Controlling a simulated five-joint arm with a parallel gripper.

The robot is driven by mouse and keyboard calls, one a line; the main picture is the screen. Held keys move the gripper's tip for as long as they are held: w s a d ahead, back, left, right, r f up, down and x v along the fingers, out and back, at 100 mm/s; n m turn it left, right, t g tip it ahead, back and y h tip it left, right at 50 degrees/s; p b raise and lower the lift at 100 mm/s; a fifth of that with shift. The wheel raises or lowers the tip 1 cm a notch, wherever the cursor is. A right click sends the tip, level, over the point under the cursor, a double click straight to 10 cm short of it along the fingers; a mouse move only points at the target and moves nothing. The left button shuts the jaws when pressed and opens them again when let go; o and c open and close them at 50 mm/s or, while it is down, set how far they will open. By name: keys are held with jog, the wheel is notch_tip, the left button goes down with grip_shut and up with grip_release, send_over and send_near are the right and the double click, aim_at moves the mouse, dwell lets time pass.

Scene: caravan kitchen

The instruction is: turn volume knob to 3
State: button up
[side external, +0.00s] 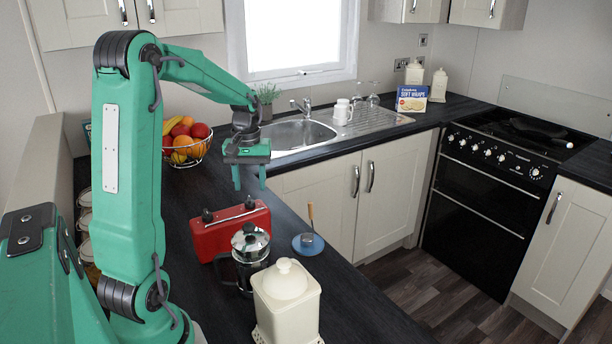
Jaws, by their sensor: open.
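A red box that looks like a radio (224,236) stands on the dark worktop. It has a handle bar along its top and two dark knobs there, a left knob (207,216) and a right knob (250,202). No markings or numbers can be read, so I cannot tell which knob is the volume knob or where it is set. My gripper (250,184) points down with its fingers apart and nothing between them. In the picture it is just above the right knob; its exact height and depth relative to the knob are unclear.
A glass coffee press (249,262) stands right in front of the radio, with a cream lidded jar (287,305) nearer the camera. A blue dish (308,245) with a wooden-handled tool lies to the right. A wire fruit bowl (190,150) stands behind.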

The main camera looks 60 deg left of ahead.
aim_at(250, 198)
jog(key=shift+s+f, duration=0.15)
jog(key=shift+f, duration=2.3)
jog(key=c, duration=1)
